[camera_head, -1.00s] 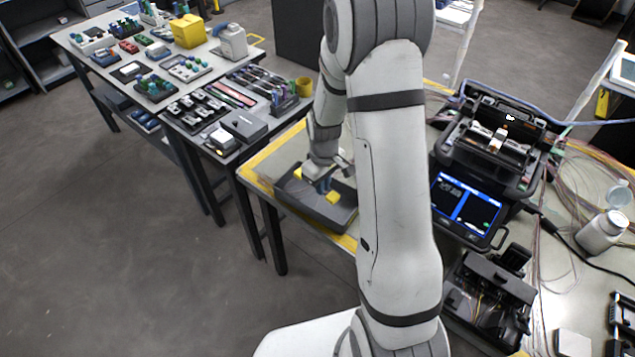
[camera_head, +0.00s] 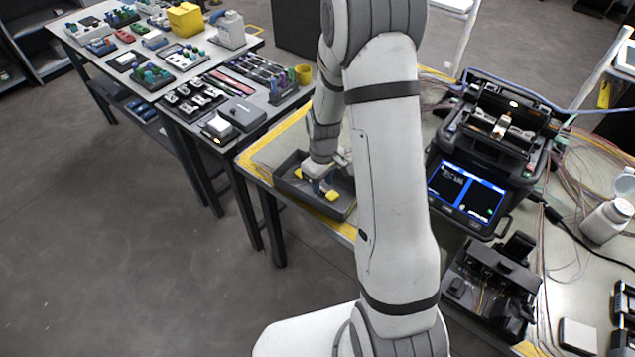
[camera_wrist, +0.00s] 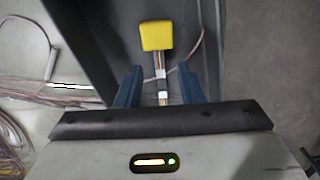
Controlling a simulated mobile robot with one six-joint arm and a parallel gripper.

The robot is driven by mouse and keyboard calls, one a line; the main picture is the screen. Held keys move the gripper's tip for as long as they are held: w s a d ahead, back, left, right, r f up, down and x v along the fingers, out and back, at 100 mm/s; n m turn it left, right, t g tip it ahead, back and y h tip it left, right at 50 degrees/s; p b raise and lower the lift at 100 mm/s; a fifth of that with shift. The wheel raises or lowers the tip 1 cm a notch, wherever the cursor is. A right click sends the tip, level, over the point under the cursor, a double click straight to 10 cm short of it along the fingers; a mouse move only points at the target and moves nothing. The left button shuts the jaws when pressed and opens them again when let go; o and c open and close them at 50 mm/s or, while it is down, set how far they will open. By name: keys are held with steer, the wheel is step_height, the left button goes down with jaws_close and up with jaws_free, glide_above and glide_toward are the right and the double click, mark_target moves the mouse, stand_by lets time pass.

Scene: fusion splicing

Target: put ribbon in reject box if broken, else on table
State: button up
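The ribbon (camera_wrist: 161,75) is a thin multicoloured strip with a yellow end piece (camera_wrist: 157,36). It lies in the dark grey open box (camera_head: 340,208), and yellow pieces show on both sides of my gripper in the head view. My gripper (camera_wrist: 160,88) is down at the box, its blue fingers apart on either side of the ribbon with gaps to both. In the head view my gripper (camera_head: 320,187) is partly hidden by its own wrist. The ribbon's near part is hidden under my gripper, and I cannot tell whether it is broken.
The box stands on the yellow-edged table (camera_head: 268,158). A fusion splicer (camera_head: 490,150) with a lit screen and a black device (camera_head: 490,285) stand to the right, with loose fibres and a white bottle (camera_head: 606,222). A tool table (camera_head: 215,62) is at upper left.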

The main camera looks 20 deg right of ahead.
steer(key=shift+r, duration=0.1)
step_height(320, 180, up, 8)
stand_by(0.6)
steer(key=s+a+r+m+t, duration=0.2)
steer(key=s+r+m, duration=0.4)
steer(key=s+r, duration=1)
steer(key=shift+s+r+t, duration=0.25)
steer(key=shift+s+t, duration=0.15)
steer(key=shift+s, duration=1.55)
